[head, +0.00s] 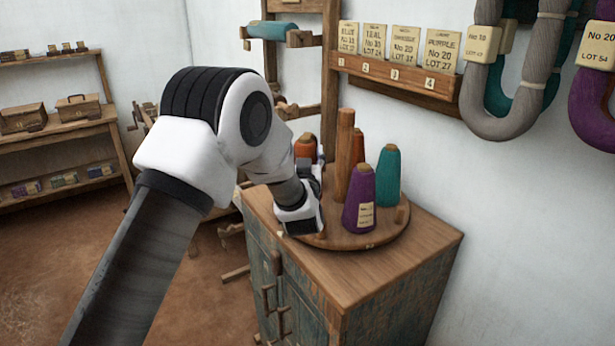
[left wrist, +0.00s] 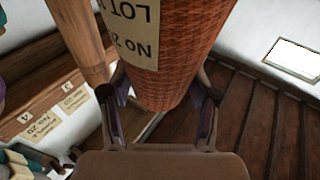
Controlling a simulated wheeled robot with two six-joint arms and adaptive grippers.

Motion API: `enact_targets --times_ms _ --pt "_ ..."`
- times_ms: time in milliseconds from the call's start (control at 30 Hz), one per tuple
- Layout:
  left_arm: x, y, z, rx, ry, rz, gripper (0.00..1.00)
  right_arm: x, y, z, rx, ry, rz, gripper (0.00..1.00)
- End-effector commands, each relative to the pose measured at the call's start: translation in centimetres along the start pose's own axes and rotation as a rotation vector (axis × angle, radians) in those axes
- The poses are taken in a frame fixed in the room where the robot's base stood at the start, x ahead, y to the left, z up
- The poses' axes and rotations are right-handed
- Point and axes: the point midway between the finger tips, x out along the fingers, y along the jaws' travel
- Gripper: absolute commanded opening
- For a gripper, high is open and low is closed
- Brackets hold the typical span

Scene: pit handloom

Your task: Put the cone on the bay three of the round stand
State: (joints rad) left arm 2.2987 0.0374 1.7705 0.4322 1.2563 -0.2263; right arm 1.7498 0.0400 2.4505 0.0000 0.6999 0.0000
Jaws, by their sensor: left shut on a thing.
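The orange-red cone (left wrist: 175,50) with a cream label fills the middle of the left wrist view, between the two fingers of my left gripper (left wrist: 158,95). The gripper is shut on it. In the head view the held cone (head: 305,147) shows partly behind my left gripper (head: 312,175), at the left side of the round stand (head: 365,238). I cannot tell whether its base touches the stand. The stand has a wooden centre post (head: 344,155) and stands on a cabinet. My right gripper is not in view.
On the stand are a purple cone (head: 359,200), a teal cone (head: 387,176) and another orange cone (head: 358,148), partly hidden behind the post. The cabinet top (head: 420,250) is clear at the right front. A numbered card rack (head: 395,80) is on the wall behind.

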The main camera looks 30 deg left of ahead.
Motion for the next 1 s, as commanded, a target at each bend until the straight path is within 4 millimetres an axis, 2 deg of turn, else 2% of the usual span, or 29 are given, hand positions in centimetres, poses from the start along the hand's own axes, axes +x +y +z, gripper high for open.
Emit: enact_targets --times_ms 267,600,633,700,1000 --pt "-0.6 0.0 4.0 0.0 0.001 0.001 0.0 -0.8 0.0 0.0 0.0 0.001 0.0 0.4" --pt "-0.8 -0.1 4.7 -0.001 0.003 0.0 0.0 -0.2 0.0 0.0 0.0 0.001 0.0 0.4" --pt "-0.8 -0.1 4.7 -0.001 0.002 0.0 0.64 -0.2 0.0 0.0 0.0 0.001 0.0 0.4" --pt "-0.7 -0.1 4.6 -0.001 0.002 0.0 0.85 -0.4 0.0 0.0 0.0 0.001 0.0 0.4" --pt "-0.7 -0.1 4.5 -0.001 0.002 0.0 0.85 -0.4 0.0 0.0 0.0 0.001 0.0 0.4"
